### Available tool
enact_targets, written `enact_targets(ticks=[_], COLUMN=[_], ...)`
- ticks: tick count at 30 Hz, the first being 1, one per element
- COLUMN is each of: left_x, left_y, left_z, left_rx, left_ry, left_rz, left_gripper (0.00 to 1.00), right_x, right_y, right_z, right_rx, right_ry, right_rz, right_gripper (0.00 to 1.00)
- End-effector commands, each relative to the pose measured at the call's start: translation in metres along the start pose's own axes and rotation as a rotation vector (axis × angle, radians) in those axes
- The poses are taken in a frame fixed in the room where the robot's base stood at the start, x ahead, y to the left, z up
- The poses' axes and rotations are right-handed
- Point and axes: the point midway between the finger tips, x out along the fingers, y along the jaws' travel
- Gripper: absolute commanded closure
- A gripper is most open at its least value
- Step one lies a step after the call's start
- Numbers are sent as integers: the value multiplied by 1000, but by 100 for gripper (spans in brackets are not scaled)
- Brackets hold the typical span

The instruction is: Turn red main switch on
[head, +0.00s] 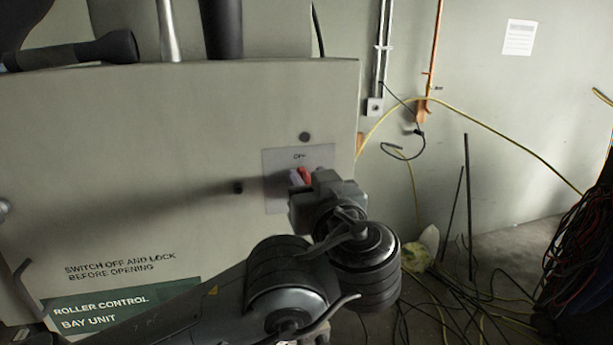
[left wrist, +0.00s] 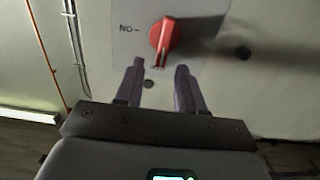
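The red main switch (head: 304,175) is on a light plate (head: 284,160) on the front of the grey control cabinet (head: 150,130). In the left wrist view the red switch knob (left wrist: 165,36) sits just beyond my fingertips, beside the label "NO-", which appears upside down. My left gripper (left wrist: 158,72) is open, its two fingers apart with nothing between them, and the knob lies ahead of the gap. In the head view my left gripper (head: 299,180) is in front of the plate and partly hides the knob. My right gripper does not show.
Cabinet lettering reads "SWITCH OFF AND LOCK BEFORE OPENING" (head: 120,265). A green "ROLLER CONTROL BAY UNIT" label (head: 170,288) is below it. Loose cables (head: 470,300) lie on the floor at the right, and a dark cable bundle (head: 580,250) hangs at the right edge.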

Motion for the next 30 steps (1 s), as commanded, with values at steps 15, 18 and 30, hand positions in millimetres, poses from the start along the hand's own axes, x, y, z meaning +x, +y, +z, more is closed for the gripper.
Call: enact_targets(ticks=[15, 18, 30], left_x=[19, 19, 19], left_y=[0, 0, 0], left_z=[0, 0, 0], left_rx=[1, 1, 2], left_ry=[0, 0, 0], left_rz=[0, 0, -1], left_gripper=[62, 69, 100], right_x=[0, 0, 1], right_y=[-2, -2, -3], right_z=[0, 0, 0], right_rx=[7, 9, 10], right_ry=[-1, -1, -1], right_rz=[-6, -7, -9], right_gripper=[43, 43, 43])
